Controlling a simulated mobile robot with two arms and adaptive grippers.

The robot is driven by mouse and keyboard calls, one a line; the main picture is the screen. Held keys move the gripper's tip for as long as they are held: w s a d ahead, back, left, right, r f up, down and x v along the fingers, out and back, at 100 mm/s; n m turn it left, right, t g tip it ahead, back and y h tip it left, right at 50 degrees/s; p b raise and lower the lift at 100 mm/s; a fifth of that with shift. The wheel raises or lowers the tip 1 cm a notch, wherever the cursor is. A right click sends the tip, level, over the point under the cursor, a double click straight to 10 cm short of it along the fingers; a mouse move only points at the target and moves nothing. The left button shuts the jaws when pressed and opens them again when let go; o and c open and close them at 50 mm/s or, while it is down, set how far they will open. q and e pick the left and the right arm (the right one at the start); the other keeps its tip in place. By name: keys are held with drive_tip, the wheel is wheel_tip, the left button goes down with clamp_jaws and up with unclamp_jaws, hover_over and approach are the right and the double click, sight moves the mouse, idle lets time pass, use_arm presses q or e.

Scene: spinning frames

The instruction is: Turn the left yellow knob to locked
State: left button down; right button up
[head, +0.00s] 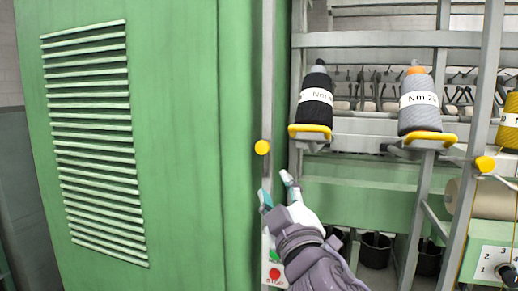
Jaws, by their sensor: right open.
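The left yellow knob (262,147) is a small round knob on a narrow grey upright post beside the green cabinet. My right gripper (277,186) is below the knob and slightly to its right. Its fingers point up, spread apart with nothing between them. They are apart from the knob. A second yellow knob (485,164) sits on another grey post at the right. Any lock marking on the left knob is too small to tell. My left gripper is not in view.
The green cabinet (185,130) with a vent fills the left. A red stop button (275,273) is low on the post. A black yarn cone (316,100) and a grey yarn cone (417,105) stand on yellow-edged holders. Black bins (375,250) are below.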

drive_tip(key=p, duration=0.3)
approach(263, 149)
drive_tip(key=w, duration=0.1)
drive_tip(key=p+x, duration=0.1)
drive_tip(key=x, duration=0.2)
drive_tip(key=p+x, duration=0.1)
drive_tip(key=x, duration=0.3)
drive_tip(key=shift+a+r+p, duration=0.1)
drive_tip(key=shift+r+p, duration=0.15)
drive_tip(key=shift+p, duration=0.05)
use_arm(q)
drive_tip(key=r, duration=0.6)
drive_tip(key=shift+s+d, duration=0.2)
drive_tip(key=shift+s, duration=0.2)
use_arm(e)
drive_tip(key=shift+w+a, duration=0.1)
drive_tip(key=shift+w, duration=0.2)
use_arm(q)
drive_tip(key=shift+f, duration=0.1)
use_arm(e)
drive_tip(key=shift+c, duration=0.3)
clamp_jaws()
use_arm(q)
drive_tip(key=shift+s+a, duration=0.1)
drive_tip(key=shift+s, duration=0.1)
